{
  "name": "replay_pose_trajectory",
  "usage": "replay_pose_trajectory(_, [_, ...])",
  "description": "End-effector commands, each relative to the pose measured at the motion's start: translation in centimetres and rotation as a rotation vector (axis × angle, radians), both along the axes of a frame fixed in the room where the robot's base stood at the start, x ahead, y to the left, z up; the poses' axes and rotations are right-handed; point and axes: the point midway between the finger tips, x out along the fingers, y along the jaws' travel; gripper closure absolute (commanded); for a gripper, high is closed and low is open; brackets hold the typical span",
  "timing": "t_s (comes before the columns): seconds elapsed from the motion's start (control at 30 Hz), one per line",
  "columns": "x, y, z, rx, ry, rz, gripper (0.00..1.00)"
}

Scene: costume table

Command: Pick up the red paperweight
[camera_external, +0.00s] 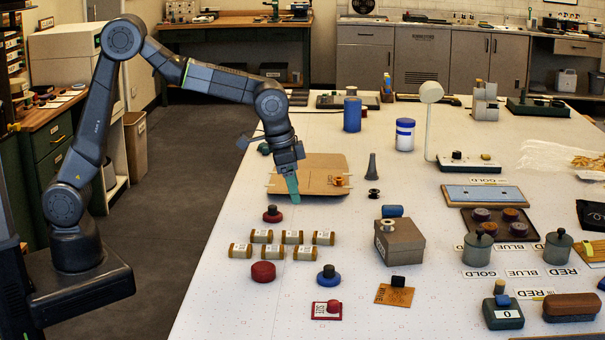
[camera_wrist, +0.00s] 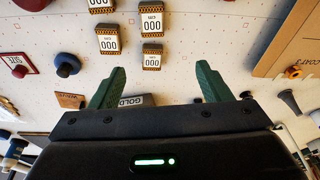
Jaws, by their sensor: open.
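Two red pieces could be the red paperweight. One is a dark red round base with a black knob (camera_external: 272,215), standing on the white table below the gripper. The other is a plain, low red disc (camera_external: 263,271) nearer the front, left of a blue knobbed piece; its edge also shows at the top left of the wrist view (camera_wrist: 32,3). My gripper (camera_external: 292,190) hangs above the table near the left part of the cardboard board, apart from both. In the wrist view its green fingers (camera_wrist: 160,75) are spread, with nothing between them.
Several labelled rolls (camera_external: 292,237) lie between the two red pieces. A blue knobbed piece (camera_external: 329,277) and a red-knobbed card (camera_external: 326,311) are nearer the front. A cardboard board (camera_external: 325,178) lies behind, and a brown box (camera_external: 399,241) stands right.

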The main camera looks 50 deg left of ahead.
Motion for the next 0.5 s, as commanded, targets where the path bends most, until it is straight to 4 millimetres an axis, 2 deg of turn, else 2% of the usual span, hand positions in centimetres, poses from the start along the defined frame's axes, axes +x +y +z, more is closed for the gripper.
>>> replay_pose_trajectory(0.03, [0.9, 2.9, 0.5, 0.01, 0.018, 0.027, 0.29])
replay_pose_trajectory(0.1, [1.5, 6.2, 1.1, 0.024, 0.044, 0.046, 0.29])
replay_pose_trajectory(0.2, [1.8, 9.8, 1.8, 0.037, 0.077, 0.065, 0.29])
replay_pose_trajectory(0.33, [1.9, 12.3, 2.3, 0.043, 0.102, 0.076, 0.29])
replay_pose_trajectory(0.5, [1.9, 12.9, 1.1, 0.047, 0.115, 0.077, 0.29])
